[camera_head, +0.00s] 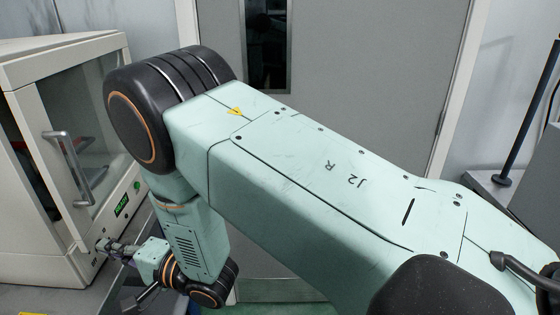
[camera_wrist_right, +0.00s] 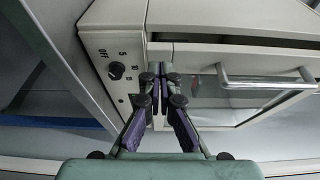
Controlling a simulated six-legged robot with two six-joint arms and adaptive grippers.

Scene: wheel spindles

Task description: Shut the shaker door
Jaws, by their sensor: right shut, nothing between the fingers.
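The shaker (camera_head: 60,50) is a beige cabinet at the left of the head view. Its door (camera_head: 85,130) has a glass pane and a metal bar handle (camera_head: 70,165). In the right wrist view the door (camera_wrist_right: 190,115) and handle (camera_wrist_right: 265,78) are to the right of my fingers. A dark seam runs along one door edge there; I cannot tell if the door is fully closed. My right gripper (camera_wrist_right: 160,75) is shut and empty, its tips close to the door's edge beside the control panel; contact is unclear. It also shows in the head view (camera_head: 108,246). My left gripper is out of view.
A control panel with a black knob (camera_wrist_right: 116,70) is left of my fingers in the wrist view. A grey room door (camera_head: 370,70) stands behind. My right arm covers much of the head view.

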